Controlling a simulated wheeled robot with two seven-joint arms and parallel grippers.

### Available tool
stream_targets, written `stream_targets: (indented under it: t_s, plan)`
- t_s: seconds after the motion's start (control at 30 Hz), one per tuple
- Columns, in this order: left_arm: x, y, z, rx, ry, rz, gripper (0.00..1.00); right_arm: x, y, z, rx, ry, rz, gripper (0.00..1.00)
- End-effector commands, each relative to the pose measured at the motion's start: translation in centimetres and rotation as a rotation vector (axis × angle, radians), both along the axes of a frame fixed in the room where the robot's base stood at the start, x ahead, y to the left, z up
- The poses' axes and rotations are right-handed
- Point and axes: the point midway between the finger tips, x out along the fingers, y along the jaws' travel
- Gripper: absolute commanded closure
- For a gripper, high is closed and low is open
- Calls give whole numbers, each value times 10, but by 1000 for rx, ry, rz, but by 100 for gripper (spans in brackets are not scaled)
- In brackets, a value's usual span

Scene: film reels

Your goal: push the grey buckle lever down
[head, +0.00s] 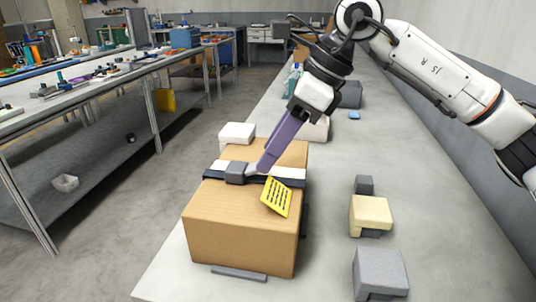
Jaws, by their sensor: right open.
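A brown cardboard box (240,225) stands on the grey worktop, with a dark strap (215,183) across its top. A grey buckle block (237,172) sits on the strap, with a pale grey piece (255,168) at its right side. A long purple bar (282,140) slants up from beside this piece to my right gripper (298,110). My right gripper is open, above and right of the buckle. I cannot tell whether the bar touches the strap, or which piece is the lever. My left gripper is out of view.
A yellow printed card (277,197) hangs over the box's top edge. White blocks (237,133) stand behind the box. A cream block (370,215) and a grey block (380,270) stand to the right.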

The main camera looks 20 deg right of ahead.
Motion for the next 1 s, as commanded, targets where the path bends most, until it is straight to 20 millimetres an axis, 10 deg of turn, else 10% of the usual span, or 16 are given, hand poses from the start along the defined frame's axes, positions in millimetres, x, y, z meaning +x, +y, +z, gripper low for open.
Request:
stream_targets:
  t_s: [0.4,1.0]
  plan:
    - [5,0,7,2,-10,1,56,-19,-29,65,2,-1,0,56]
    - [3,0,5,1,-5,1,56,-46,-25,75,-71,67,-21,56]
